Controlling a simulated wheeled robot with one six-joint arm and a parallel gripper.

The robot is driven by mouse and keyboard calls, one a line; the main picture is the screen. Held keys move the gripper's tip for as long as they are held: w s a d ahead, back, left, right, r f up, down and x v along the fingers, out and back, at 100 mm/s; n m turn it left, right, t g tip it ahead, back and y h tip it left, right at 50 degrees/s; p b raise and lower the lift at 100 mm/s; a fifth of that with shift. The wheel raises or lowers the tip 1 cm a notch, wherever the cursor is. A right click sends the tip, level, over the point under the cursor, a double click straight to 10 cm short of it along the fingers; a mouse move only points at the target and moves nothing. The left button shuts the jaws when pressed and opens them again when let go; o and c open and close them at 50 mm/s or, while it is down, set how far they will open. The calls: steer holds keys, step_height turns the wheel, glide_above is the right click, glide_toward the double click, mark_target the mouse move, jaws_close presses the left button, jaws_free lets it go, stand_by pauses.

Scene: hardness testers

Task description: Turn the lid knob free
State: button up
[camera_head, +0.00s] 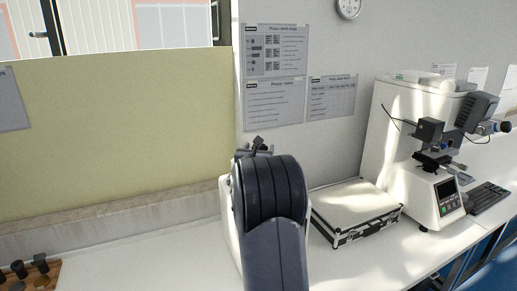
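I cannot make out a lid knob in this view. My dark arm (270,215) rises in the middle and covers what is behind it. A white body (227,205) shows as a narrow strip along the left side of my arm, mostly hidden. A small dark part with a grey piece (258,146) sticks up just above the arm; I cannot tell whether it belongs to a device or to my arm. My gripper's fingers are not visible.
A silver-edged case (355,206) lies on the white bench right of my arm. A white hardness tester (405,140) and a keyboard (486,198) stand farther right. A wooden block (45,282) with dark-topped pieces is at bottom left. Bench between block and arm is clear.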

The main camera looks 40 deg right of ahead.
steer(key=shift+c, duration=0.3)
steer(key=c, duration=0.9)
steer(key=shift+c, duration=0.2)
